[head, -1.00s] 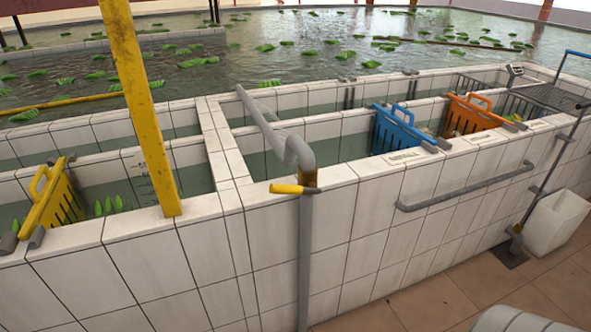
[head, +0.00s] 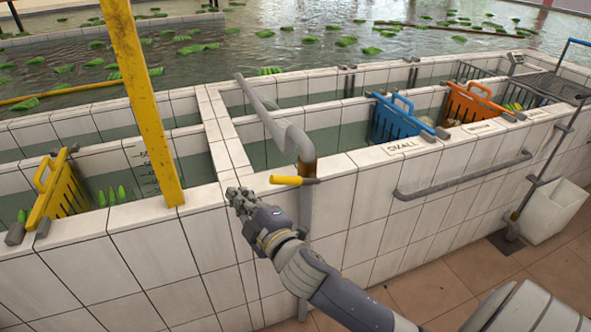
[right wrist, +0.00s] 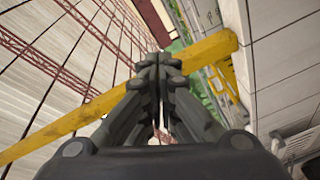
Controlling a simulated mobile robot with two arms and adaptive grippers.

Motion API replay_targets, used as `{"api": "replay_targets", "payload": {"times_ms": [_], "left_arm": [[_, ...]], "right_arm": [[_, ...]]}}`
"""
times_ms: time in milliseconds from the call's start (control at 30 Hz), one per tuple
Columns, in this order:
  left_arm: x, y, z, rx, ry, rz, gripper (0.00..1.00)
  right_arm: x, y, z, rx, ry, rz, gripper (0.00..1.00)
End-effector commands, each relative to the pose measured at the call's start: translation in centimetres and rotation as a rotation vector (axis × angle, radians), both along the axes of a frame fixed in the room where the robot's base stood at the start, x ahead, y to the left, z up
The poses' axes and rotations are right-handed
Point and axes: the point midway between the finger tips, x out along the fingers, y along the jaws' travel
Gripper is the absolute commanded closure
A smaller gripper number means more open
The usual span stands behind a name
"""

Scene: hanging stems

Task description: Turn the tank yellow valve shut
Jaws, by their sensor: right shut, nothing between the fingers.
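The yellow valve handle (head: 285,180) sits on a grey pipe (head: 306,205) at the front wall of the tiled tank. The handle points left, roughly level, across the line of the upright pipe. My right gripper (head: 234,196) is just left of and slightly below the handle's tip, apart from it in the picture. Its fingers are shut with nothing between them. The right wrist view shows the closed fingers (right wrist: 158,68), with no valve handle visible there. My left gripper is not in view.
A yellow post (head: 143,95) rises from the wall left of my gripper; it also crosses the right wrist view (right wrist: 95,108). Yellow (head: 58,195), blue (head: 393,119) and orange (head: 470,102) slotted panels stand in the tank. A grey rail (head: 460,178) runs along the front wall.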

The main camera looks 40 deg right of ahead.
Motion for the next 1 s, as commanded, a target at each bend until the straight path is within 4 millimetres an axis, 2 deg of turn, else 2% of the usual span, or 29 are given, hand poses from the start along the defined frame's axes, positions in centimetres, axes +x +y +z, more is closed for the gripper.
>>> {"api": "replay_targets", "payload": {"times_ms": [33, 100, 200, 300, 433, 567, 667, 767, 867, 900, 1000], "left_arm": [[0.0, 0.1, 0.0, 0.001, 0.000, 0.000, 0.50], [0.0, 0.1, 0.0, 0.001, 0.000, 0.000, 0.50], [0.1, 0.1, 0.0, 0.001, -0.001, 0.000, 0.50], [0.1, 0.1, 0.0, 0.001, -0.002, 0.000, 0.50], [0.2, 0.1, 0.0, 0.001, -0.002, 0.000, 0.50], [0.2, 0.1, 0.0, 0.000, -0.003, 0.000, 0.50], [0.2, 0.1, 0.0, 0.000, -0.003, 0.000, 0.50], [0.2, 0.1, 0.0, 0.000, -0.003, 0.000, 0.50], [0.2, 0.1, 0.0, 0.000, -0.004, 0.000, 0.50], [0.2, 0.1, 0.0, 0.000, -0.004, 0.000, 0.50], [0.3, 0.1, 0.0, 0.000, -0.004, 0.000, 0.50]], "right_arm": [[1.6, 1.0, 3.2, -0.123, -0.117, 0.058, 1.00], [2.9, 2.8, 6.8, -0.294, -0.268, 0.141, 1.00], [3.8, 5.6, 10.9, -0.552, -0.467, 0.257, 1.00], [4.0, 8.2, 13.4, -0.823, -0.643, 0.374, 1.00], [4.0, 10.3, 14.1, -1.184, -0.827, 0.535, 1.00], [4.3, 9.9, 12.7, -1.547, -0.945, 0.713, 1.00], [4.8, 7.4, 11.1, -1.814, -0.979, 0.868, 1.00], [5.3, 2.9, 9.6, -2.056, -0.957, 1.046, 1.00], [5.2, -3.2, 8.9, -2.256, -0.875, 1.246, 1.00], [5.0, -5.8, 8.8, -2.314, -0.831, 1.331, 1.00], [3.8, -12.1, 9.1, -2.411, -0.703, 1.522, 1.00]]}}
